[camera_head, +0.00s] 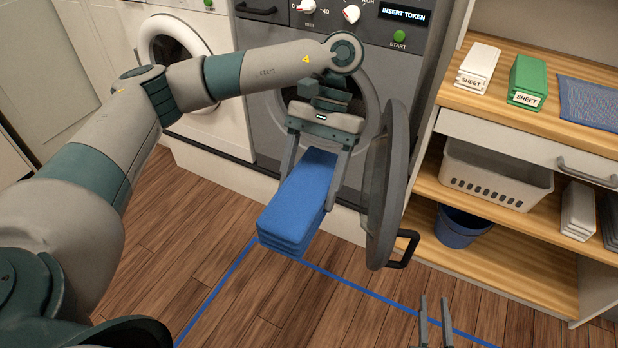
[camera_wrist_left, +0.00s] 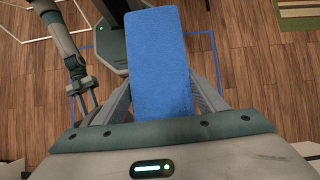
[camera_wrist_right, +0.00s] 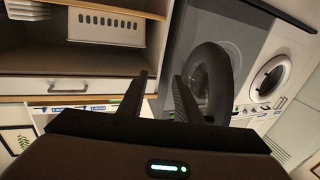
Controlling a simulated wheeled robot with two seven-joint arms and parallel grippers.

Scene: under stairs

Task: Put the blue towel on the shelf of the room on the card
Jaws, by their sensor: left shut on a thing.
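The folded blue towel (camera_head: 298,203) is held in my left gripper (camera_head: 318,165), in front of the grey machine and above the floor. The fingers close on its two sides, and it also fills the middle of the left wrist view (camera_wrist_left: 160,70). My right gripper (camera_head: 434,322) shows only its fingertips at the bottom of the head view. In the right wrist view its fingers (camera_wrist_right: 160,95) stand apart with nothing between them. No card and no room label is readable in these frames.
The grey machine's round door (camera_head: 386,190) hangs open right of the towel. The shelf unit (camera_head: 480,200) at right holds a white basket (camera_head: 496,174), a blue bucket (camera_head: 461,226) and grey folded cloths (camera_head: 578,211). White (camera_head: 479,65) and green (camera_head: 527,82) sheet packs lie on top.

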